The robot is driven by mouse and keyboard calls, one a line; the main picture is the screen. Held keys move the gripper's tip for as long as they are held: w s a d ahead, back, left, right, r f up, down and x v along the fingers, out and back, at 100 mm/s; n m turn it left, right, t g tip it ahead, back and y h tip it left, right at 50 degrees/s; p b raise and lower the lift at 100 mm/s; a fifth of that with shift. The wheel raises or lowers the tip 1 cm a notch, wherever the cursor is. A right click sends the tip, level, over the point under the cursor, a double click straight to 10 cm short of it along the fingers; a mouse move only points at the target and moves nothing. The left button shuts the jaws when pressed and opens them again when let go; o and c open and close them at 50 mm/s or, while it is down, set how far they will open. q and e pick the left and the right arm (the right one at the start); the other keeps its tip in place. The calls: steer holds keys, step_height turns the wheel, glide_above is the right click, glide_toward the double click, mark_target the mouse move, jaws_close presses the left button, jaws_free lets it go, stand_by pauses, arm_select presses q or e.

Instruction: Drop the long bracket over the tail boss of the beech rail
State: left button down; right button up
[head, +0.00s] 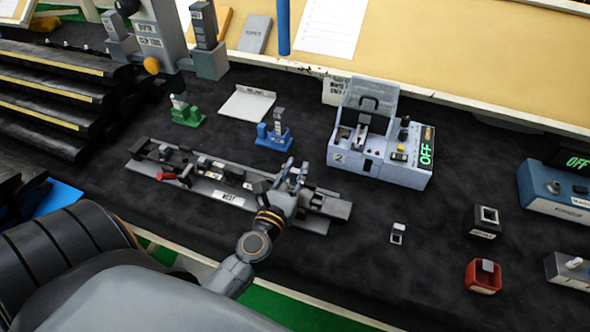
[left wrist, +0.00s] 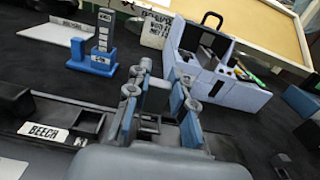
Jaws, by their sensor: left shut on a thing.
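The beech rail (head: 210,185) is a long grey fixture lying slantwise on the dark mat. Its BEECH label shows in the left wrist view (left wrist: 43,132). My left gripper (head: 292,172) is over the right-hand part of the rail; its fingers, with blue pads, show in the left wrist view (left wrist: 158,105). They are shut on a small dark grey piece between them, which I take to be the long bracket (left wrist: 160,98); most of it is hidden. I cannot pick out the tail boss, or tell whether the piece touches the rail. My right gripper is not in view.
A blue stand (head: 273,136) and a green stand (head: 186,113) are behind the rail. A pale blue machine (head: 380,155) with a clear lid and an OFF display is right of them. Small blocks (head: 397,234) lie at right. Black stepped racks (head: 50,90) stand at left.

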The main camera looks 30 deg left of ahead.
arm_select(q)
steer(key=shift+f+b, duration=0.45)
steer(key=shift+f, duration=0.2)
steer(key=shift+f+b, duration=0.6)
steer(key=c, duration=1.1)
jaws_free()
steer(key=shift+s+d, duration=0.1)
steer(key=shift+s, duration=0.2)
steer(key=v, duration=1.1)
steer(key=shift+s+d, duration=0.1)
steer(key=shift+s, duration=0.1)
